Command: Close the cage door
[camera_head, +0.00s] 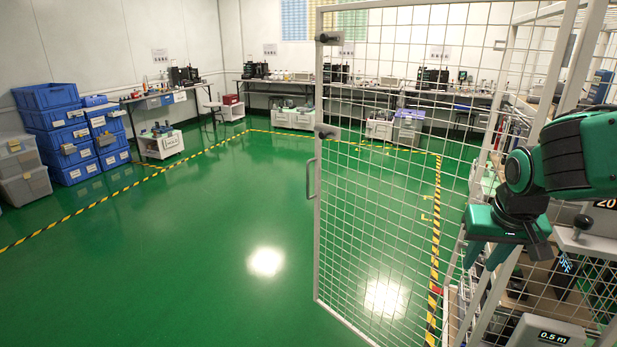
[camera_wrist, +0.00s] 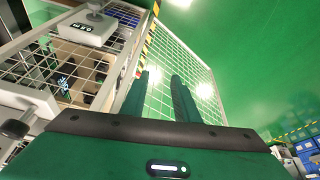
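The cage door (camera_head: 318,240) is a white-framed wire mesh panel. It stands open, swung out over the green floor in the middle of the head view. A grey pull handle (camera_head: 310,178) and two dark latch knobs (camera_head: 328,38) are on its free left edge. My gripper (camera_head: 484,258) points down at the right, beside the cage frame and well away from the handle. Its two green fingers are apart with nothing between them. In the wrist view the fingers (camera_wrist: 161,77) point toward the door mesh (camera_wrist: 197,70); I cannot tell whether they touch it.
The cage (camera_head: 470,300) is at the right, with shelves and devices inside, including a tester reading 0.5 m (camera_head: 553,336). Blue crates (camera_head: 55,115) are stacked at the left. Workbenches (camera_head: 275,82) line the back wall. The floor left of the door is clear.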

